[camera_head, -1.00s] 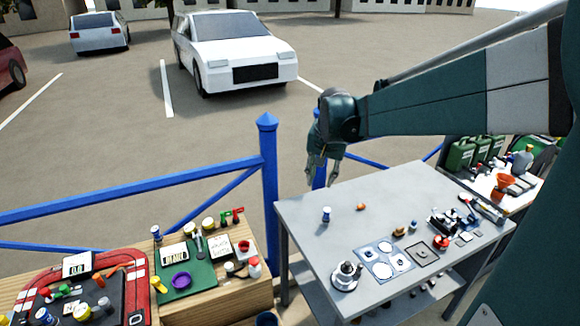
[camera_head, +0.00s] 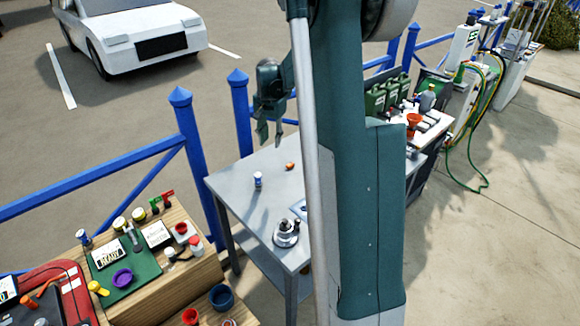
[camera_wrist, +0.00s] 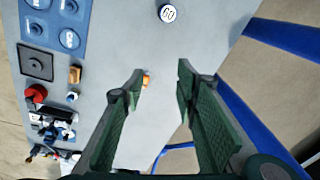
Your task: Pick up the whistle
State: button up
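A small orange thing (camera_head: 290,166), which may be the whistle but is too small to tell, lies on the grey table (camera_head: 232,190) near its far edge. In the wrist view it shows as an orange piece (camera_wrist: 147,80), just beside the left fingertip and partly hidden by it. My gripper (camera_head: 270,136) hangs above the far side of the table, fingers pointing down. In the wrist view my gripper (camera_wrist: 161,70) is open, with nothing between its green fingers.
A small blue-and-white can (camera_head: 258,181) stands nearby on the table; its round top (camera_wrist: 167,13) shows in the wrist view. A metal fitting (camera_head: 286,232) stands at the table's near corner. An orange-tan block (camera_wrist: 75,74) and a red knob (camera_wrist: 36,92) lie left. Blue railings (camera_head: 188,135) run behind.

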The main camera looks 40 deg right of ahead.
aim_at(291, 163)
jog(key=d+f+m, duration=0.1)
jog(key=d+f, duration=0.2)
jog(key=d, duration=0.1)
jog(key=w+d+f+m, duration=0.1)
jog(key=d+f, duration=0.3)
jog(key=d+f+m+g, duration=0.1)
jog(key=d+f, duration=0.3)
jog(key=shift+w+d+f+y+p, duration=0.25)
jog(key=shift+w+d+y+p, duration=0.05)
jog(key=shift+d+p, duration=0.05)
jog(key=shift+f, duration=1.3)
jog(key=shift+w+f, duration=0.1)
jog(key=shift+f, duration=2.5)
jog(key=c, duration=0.8)
